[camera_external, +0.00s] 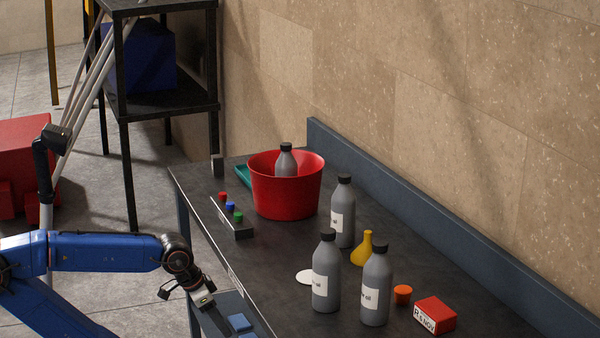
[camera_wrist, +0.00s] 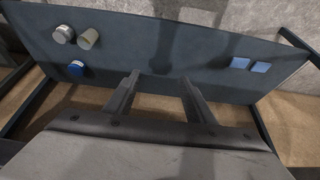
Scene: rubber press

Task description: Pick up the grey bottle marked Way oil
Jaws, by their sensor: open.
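Several grey bottles with black caps are in the external view. One bottle (camera_external: 286,160) stands inside a red bucket (camera_external: 262,197), its label hidden. Three more stand on the dark bench: one at the back (camera_external: 345,205), one at front left (camera_external: 327,285) and one at front right (camera_external: 376,290). Their white labels show only the end of the name, "oil", so I cannot tell which says Way oil. My gripper (camera_external: 203,300) is low beside the bench's left edge, apart from all bottles. In the wrist view my gripper (camera_wrist: 158,82) is open and empty.
A yellow flask (camera_external: 362,250), an orange cup (camera_external: 403,294) and a red box (camera_external: 435,315) sit near the bottles. A button strip (camera_external: 232,220) lies by the left edge. Below my gripper a blue-grey surface (camera_wrist: 190,50) holds small round parts and blue squares (camera_wrist: 240,63).

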